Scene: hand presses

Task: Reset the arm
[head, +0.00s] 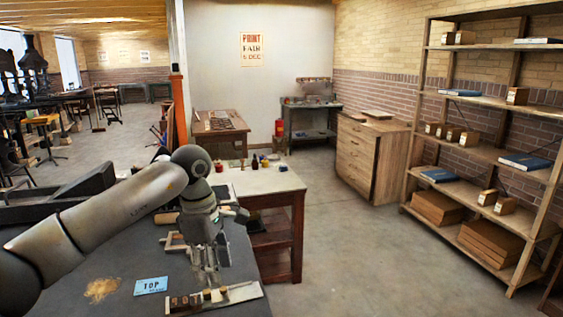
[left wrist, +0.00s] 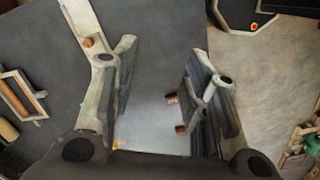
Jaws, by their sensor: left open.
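My left arm comes in from the left over a dark grey table (head: 110,265). My left gripper (head: 208,280) points down above the table's right part, just behind a pale wooden strip (head: 240,293) with small dark and light pieces on it. In the left wrist view the two fingers of my left gripper (left wrist: 160,95) are wide apart. No held object shows between them; a lighter grey surface lies below. The strip shows there too, at the upper left (left wrist: 83,14). My right gripper is in neither view.
A blue "TOP" card (head: 151,285) and a tan patch (head: 101,289) lie on the table. A small wooden frame (left wrist: 22,95) lies left of the gripper. A side table (head: 265,181) with bottles stands behind. Shelves (head: 480,150) stand right; floor between is clear.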

